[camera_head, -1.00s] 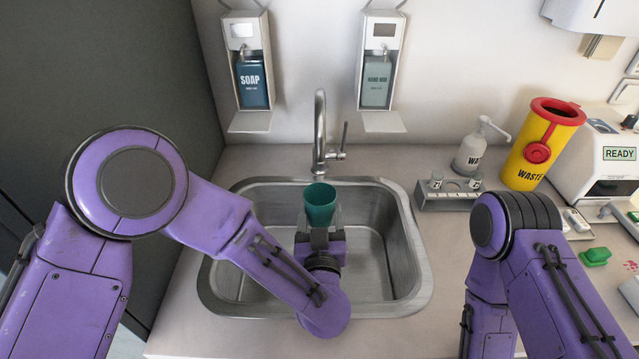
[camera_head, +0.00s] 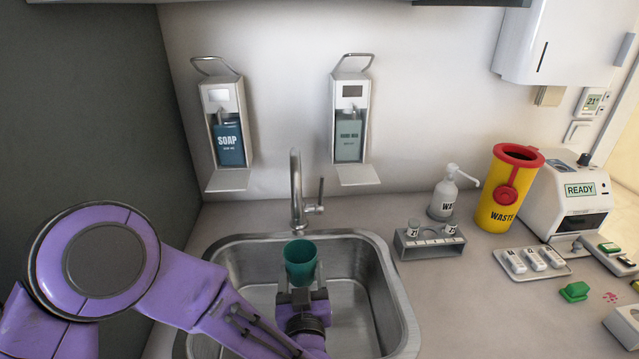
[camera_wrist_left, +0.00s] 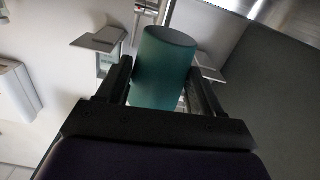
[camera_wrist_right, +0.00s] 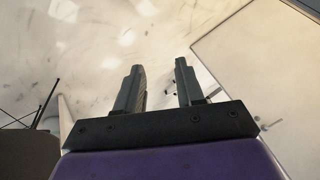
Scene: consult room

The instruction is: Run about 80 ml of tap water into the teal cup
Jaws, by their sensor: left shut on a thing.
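The teal cup (camera_head: 300,262) is upright over the sink basin, a little below and in front of the tap spout. My left gripper (camera_head: 301,294) is shut on the cup from the near side. In the left wrist view the cup (camera_wrist_left: 163,68) sits between both fingers (camera_wrist_left: 160,90). The chrome tap (camera_head: 297,190) stands behind the sink, with its lever (camera_head: 320,194) upright at the right of the spout. No water stream shows, and the cup's inside is too dark to tell its content. My right gripper (camera_wrist_right: 158,88) shows in its wrist view, with fingers apart and nothing between them.
The steel sink (camera_head: 398,300) surrounds my left gripper. A soap dispenser (camera_head: 229,140) and hand-rub dispenser (camera_head: 349,138) hang behind. To the right stand a grey rack (camera_head: 430,248), a pump bottle (camera_head: 442,200), a yellow waste bin (camera_head: 497,208) and a white machine (camera_head: 570,200).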

